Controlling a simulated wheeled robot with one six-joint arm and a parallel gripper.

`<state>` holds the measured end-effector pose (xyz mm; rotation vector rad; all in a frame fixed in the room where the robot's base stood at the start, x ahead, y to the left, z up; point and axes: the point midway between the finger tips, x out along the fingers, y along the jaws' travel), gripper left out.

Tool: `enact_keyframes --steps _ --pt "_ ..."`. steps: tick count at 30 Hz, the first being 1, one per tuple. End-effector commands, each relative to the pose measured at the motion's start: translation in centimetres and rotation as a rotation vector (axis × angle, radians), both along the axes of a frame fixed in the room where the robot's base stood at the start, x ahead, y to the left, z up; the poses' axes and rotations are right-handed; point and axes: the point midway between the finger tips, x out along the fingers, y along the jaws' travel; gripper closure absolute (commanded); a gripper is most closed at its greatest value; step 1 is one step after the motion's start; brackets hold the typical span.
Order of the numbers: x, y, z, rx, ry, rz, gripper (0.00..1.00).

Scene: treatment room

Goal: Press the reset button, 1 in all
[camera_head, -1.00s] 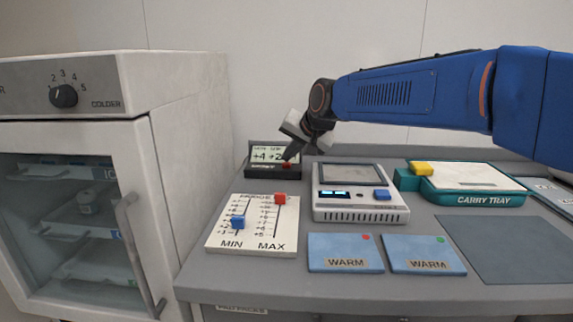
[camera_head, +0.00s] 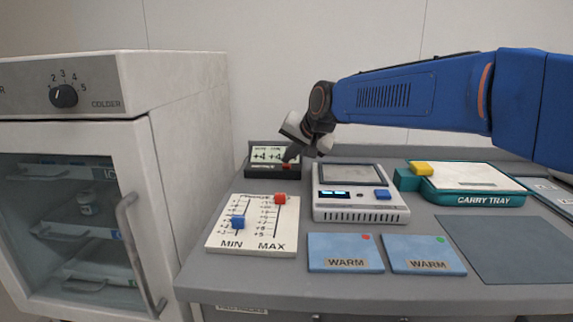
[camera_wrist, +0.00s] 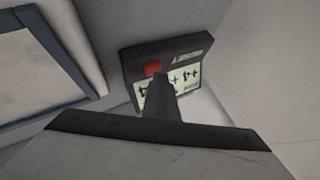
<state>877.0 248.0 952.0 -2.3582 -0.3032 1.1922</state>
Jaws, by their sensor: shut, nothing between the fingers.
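The reset button is a small red button (camera_head: 287,166) on the front of a black display unit (camera_head: 262,173) at the back left of the counter. The unit's screen (camera_head: 267,154) shows numbers that look like +4 and +4. My gripper (camera_head: 290,155) is shut and empty, its dark tip close above the red button. In the wrist view the fingers (camera_wrist: 160,90) reach toward the unit, and the red button (camera_wrist: 153,68) shows just beyond the tip. I cannot tell whether the tip touches it.
A white MIN/MAX slider panel (camera_head: 225,243) stands in front of the unit. A grey device (camera_head: 360,214) with a blue button is to the right, then a teal carry tray (camera_head: 485,198). Two blue WARM packs (camera_head: 345,240) lie in front. A fridge (camera_head: 180,150) stands at left.

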Motion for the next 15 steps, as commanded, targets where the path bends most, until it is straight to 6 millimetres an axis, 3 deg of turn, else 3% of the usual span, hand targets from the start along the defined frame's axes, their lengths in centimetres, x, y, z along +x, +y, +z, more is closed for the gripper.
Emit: enact_keyframes --steps 15 --pt "0.0 0.0 1.8 0.0 0.0 0.0 1.0"
